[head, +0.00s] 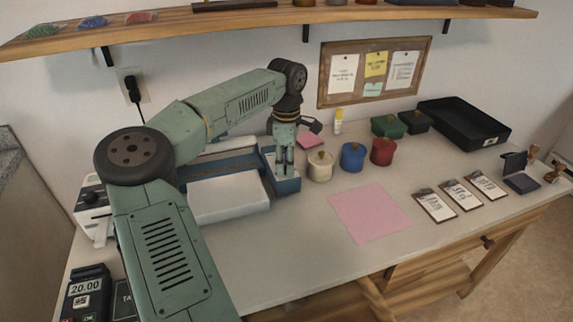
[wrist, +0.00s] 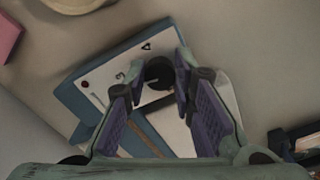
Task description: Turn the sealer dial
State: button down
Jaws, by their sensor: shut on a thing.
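The sealer (head: 286,187) is a blue unit with a pale top, on the table left of centre. In the wrist view its white control panel (wrist: 105,78) carries a small red dot and dark marks. The dark round dial (wrist: 158,70) stands on that panel, between my fingertips. My gripper (head: 284,167) points down over the sealer's right end. In the wrist view my gripper (wrist: 157,72) is shut on the dial, one finger on each side. The dial cannot be made out in the head view, and its exact pointer angle is unclear.
Right of the sealer stand a cream pot (head: 320,167), a blue pot (head: 353,158) and a red pot (head: 383,152). A pink sheet (head: 370,214) lies in front. A card reader (head: 86,296) is at the lower left. A shelf (head: 240,25) hangs above.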

jog(key=n+b, duration=0.1)
jog(key=n, duration=0.3)
jog(key=shift+w+n, duration=0.1)
jog(key=shift+n, duration=0.2)
jog(key=n+b, duration=0.1)
jog(key=n, duration=0.4)
jog(key=shift+a+n, duration=0.1)
jog(key=shift+n, duration=0.2)
jog(key=n+b, duration=0.1)
jog(key=n, duration=0.4)
jog(key=shift+w, duration=0.1)
jog(key=n+b, duration=0.1)
jog(key=n, duration=0.3)
jog(key=shift+a+n, duration=0.1)
jog(key=shift+n, duration=0.2)
jog(key=c, duration=1.3)
grip_release()
jog(key=shift+c, duration=0.2)
jog(key=shift+r, duration=0.1)
